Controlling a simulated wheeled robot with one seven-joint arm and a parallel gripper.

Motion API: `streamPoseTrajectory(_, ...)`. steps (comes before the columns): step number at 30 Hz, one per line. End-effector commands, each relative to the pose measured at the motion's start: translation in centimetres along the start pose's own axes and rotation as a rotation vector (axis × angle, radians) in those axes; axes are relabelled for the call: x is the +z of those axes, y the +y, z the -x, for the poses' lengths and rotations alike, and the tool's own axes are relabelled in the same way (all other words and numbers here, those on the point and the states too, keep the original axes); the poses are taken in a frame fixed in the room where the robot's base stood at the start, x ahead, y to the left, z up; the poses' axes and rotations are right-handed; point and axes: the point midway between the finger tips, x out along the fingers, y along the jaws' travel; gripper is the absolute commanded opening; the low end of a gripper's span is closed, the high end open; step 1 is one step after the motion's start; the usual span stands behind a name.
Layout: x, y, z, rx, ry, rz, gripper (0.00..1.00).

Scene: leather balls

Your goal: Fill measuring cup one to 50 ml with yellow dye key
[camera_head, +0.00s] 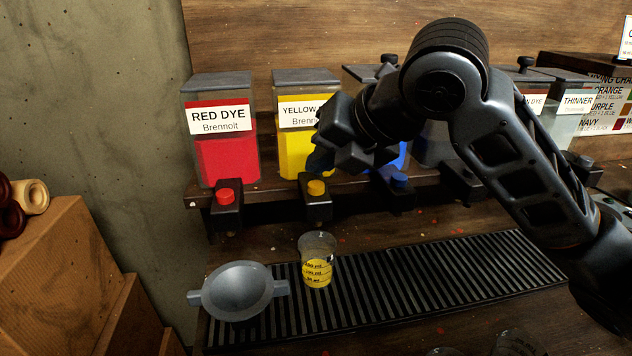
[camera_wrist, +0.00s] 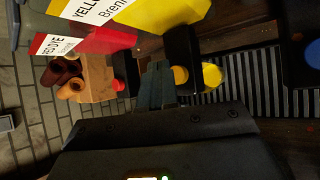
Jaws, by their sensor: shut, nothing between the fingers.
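The measuring cup (camera_head: 317,246) stands on the black ribbed drip tray (camera_head: 425,273), below the yellow dispenser's spout. Yellow dye fills its lower part; the ml marks are too small to read surely. In the wrist view the cup (camera_wrist: 213,76) shows yellow inside. The yellow dye tank (camera_head: 292,150) has a yellow key (camera_head: 316,188) on its tap, also seen in the wrist view (camera_wrist: 180,75). My gripper (camera_head: 320,160) is just above and in front of this key, apart from it in the head view. Its fingers (camera_wrist: 155,84) are shut and empty.
The red dye tank (camera_head: 226,150) with its red key (camera_head: 225,196) is left of the yellow one. A blue key (camera_head: 399,180) is to the right, its tank partly behind my arm. A grey bowl (camera_head: 237,291) sits at the tray's left end. Wooden boxes (camera_head: 60,270) stand at far left.

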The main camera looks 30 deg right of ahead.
Motion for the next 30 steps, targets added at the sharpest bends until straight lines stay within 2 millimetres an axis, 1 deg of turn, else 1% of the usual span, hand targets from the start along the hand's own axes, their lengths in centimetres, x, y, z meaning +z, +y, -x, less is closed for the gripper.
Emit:
streamPoseTrajectory(5, 0.5, 0.5, 0.7, 0.000, -0.001, 0.001, 0.00)
streamPoseTrajectory(18, 2.5, 2.5, 3.4, 0.000, 0.000, 0.001, 0.00)
streamPoseTrajectory(30, 2.5, 2.5, 3.5, 0.000, 0.000, 0.000, 0.00)
